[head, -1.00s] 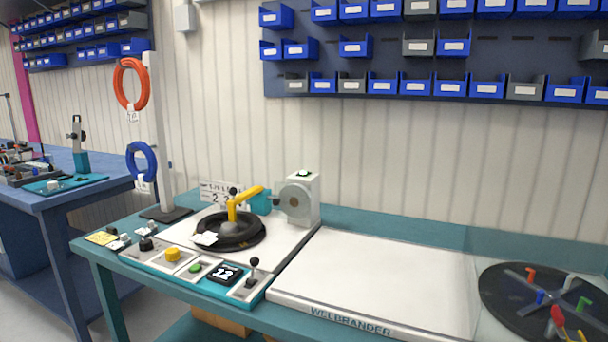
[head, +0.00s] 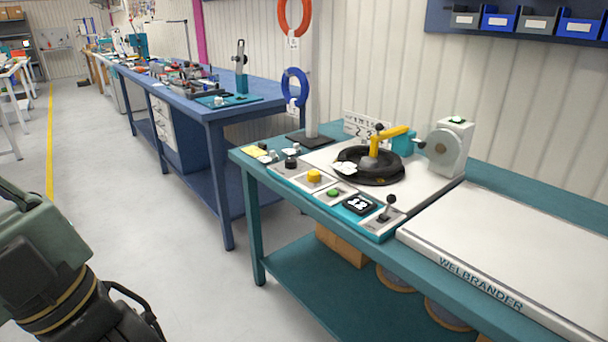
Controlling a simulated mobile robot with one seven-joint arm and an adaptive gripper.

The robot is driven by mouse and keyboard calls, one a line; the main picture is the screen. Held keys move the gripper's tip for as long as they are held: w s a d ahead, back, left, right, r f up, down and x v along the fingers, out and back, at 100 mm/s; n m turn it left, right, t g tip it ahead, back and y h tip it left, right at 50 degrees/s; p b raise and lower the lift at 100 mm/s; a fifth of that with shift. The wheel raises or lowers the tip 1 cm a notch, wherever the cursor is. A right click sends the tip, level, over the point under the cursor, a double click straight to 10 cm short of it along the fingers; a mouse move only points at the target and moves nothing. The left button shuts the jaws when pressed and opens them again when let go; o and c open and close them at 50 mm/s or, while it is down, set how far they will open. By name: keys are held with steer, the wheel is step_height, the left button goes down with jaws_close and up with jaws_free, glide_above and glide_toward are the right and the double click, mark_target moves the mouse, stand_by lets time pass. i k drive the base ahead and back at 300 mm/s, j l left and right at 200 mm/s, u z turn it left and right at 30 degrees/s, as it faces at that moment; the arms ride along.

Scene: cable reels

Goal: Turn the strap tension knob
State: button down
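On the teal bench, a control strip (head: 336,207) runs along the front left edge. Behind the strip stands a black coil turntable (head: 385,176) with a yellow arm (head: 390,135). Part of my arm shows at lower left, well apart from the bench; my gripper is out of view.
A grey wheel unit (head: 446,150) stands right of the turntable. A post holds an orange ring (head: 294,14) and a blue ring (head: 295,87). A blue bench (head: 200,110) stands at the left. Grey floor (head: 150,240) is open in front. Reels sit on the lower shelf (head: 340,290).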

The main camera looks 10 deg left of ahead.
mark_target(290, 163)
steer(key=i+u, duration=0.15)
steer(key=i, duration=0.35)
steer(key=i+l+u, duration=0.15)
steer(key=i, duration=0.35)
